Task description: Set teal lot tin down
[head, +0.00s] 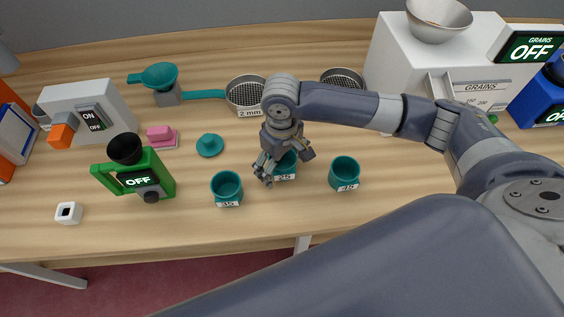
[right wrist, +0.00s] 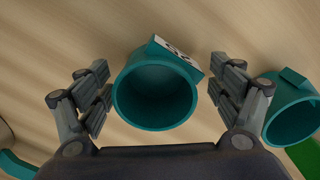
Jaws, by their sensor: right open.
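The teal tin marked 25 (head: 286,172) stands upright on the table, partly hidden by my right gripper in the head view. My right gripper (head: 285,166) is over it, with its fingers apart on either side. In the right wrist view the tin (right wrist: 155,95) sits between the open fingers, with a visible gap on both sides and its inside dark. Teal tins marked 35 (head: 227,187) and 45 (head: 344,174) stand to its left and right in the head view. My left gripper does not show.
A teal knobbed lid (head: 209,145), a pink block (head: 160,134) and a green device reading OFF (head: 140,180) are to the left. The table's front edge is close in front of the tins.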

